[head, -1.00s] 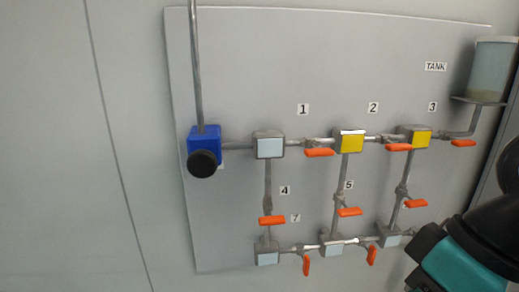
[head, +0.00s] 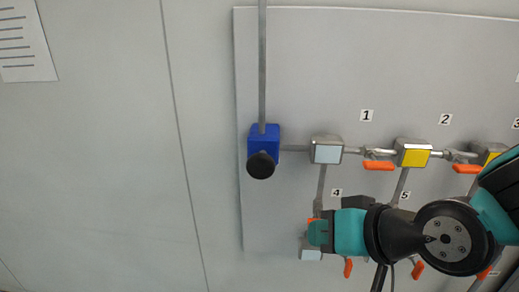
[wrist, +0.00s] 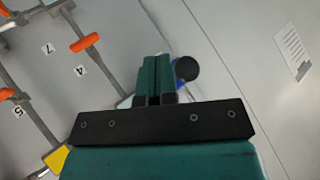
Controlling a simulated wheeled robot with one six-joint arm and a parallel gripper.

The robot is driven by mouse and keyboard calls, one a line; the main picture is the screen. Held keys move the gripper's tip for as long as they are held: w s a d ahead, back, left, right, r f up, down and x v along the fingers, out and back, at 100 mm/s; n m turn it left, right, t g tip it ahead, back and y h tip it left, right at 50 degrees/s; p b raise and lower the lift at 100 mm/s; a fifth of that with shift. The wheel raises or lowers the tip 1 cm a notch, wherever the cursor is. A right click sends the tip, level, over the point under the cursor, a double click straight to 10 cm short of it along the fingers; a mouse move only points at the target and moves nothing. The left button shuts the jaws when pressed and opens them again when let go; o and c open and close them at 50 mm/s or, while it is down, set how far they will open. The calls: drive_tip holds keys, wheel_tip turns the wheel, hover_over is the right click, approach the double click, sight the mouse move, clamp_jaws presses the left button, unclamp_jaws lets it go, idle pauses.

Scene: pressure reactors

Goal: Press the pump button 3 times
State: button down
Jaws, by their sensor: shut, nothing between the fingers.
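The pump is a blue box (head: 264,136) with a round black button (head: 261,164) on its front, at the upper left of the panel in the head view. The black button also shows in the wrist view (wrist: 187,69), just right of the fingertips, with the blue box partly hidden behind the fingers. My gripper (head: 316,233) is below and to the right of the button in the head view, apart from it. In the wrist view its teal fingers (wrist: 154,72) are together with nothing between them.
The grey panel (head: 290,60) carries pipes, light blue and yellow blocks and several orange valve handles, such as one near label 1 (head: 379,166). My arm hides part of the lower row. A printed sheet (head: 25,45) hangs on the wall at left. The wall left of the pump is clear.

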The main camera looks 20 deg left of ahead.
sight(261, 166)
drive_tip(key=a+t+y+p, duration=0.1)
drive_tip(key=a+y+p, duration=0.1)
drive_tip(key=a, duration=0.3)
drive_tip(key=s+a+r+m+t+y+p, duration=0.1)
drive_tip(key=a+t+y, duration=0.1)
drive_tip(key=a, duration=0.3)
drive_tip(key=shift+s+a+r+y+p, duration=0.2)
drive_tip(key=shift+s+r+y+p, duration=0.05)
drive_tip(key=shift+s+y+p, duration=0.1)
drive_tip(key=shift+w, duration=0.1)
drive_tip(key=w+a+b, duration=0.2)
drive_tip(key=w+b, duration=0.2)
drive_tip(key=w, duration=0.4)
drive_tip(key=shift+w+b, duration=0.3)
drive_tip(key=shift+b, duration=0.1)
drive_tip(key=shift+w, duration=0.1)
idle(1.1)
drive_tip(key=shift+w+a, duration=0.1)
drive_tip(key=shift+w, duration=0.2)
